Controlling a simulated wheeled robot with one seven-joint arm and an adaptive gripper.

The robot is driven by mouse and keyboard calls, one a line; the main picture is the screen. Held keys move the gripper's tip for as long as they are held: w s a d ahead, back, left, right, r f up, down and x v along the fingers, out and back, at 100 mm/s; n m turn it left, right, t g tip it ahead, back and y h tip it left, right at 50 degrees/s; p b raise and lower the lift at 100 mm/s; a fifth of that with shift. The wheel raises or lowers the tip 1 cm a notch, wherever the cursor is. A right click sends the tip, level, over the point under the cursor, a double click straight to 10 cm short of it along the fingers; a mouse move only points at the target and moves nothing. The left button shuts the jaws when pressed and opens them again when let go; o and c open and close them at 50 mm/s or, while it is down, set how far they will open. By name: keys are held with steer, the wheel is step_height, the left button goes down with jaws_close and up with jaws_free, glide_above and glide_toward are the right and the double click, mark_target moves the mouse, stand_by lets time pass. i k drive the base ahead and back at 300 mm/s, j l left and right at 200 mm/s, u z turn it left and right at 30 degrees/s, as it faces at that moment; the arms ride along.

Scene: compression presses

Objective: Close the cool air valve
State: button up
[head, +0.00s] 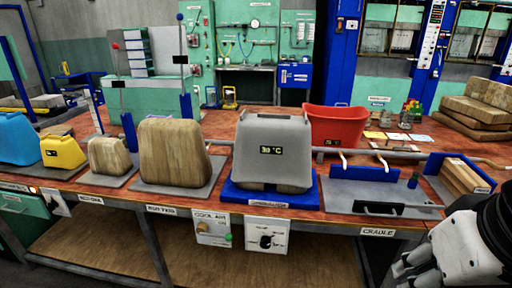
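A white panel labelled COOL AIR (212,218) hangs on the front edge of the bench, left of the picture's middle. It carries a tan round knob (203,228) and a green round spot (228,237). I cannot tell from this view whether the valve is open or shut. My gripper (408,272) is in the lower right corner, far to the right of the panel and apart from it. It looks grey with a black arm link behind it. Its fingers are partly cut off by the lower edge, and their opening is unclear.
Right of the COOL AIR panel is a white panel with a black dial (266,241). Above it a grey block showing a temperature (285,125) stands on a blue base (262,196). A cradle plate (350,208) sits farther right. A lower wooden shelf (130,262) lies beneath.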

mark_target(228, 238)
steer(key=u, duration=0.8)
steer(key=k+l, duration=0.1)
steer(key=l+u, duration=0.05)
steer(key=l, duration=0.05)
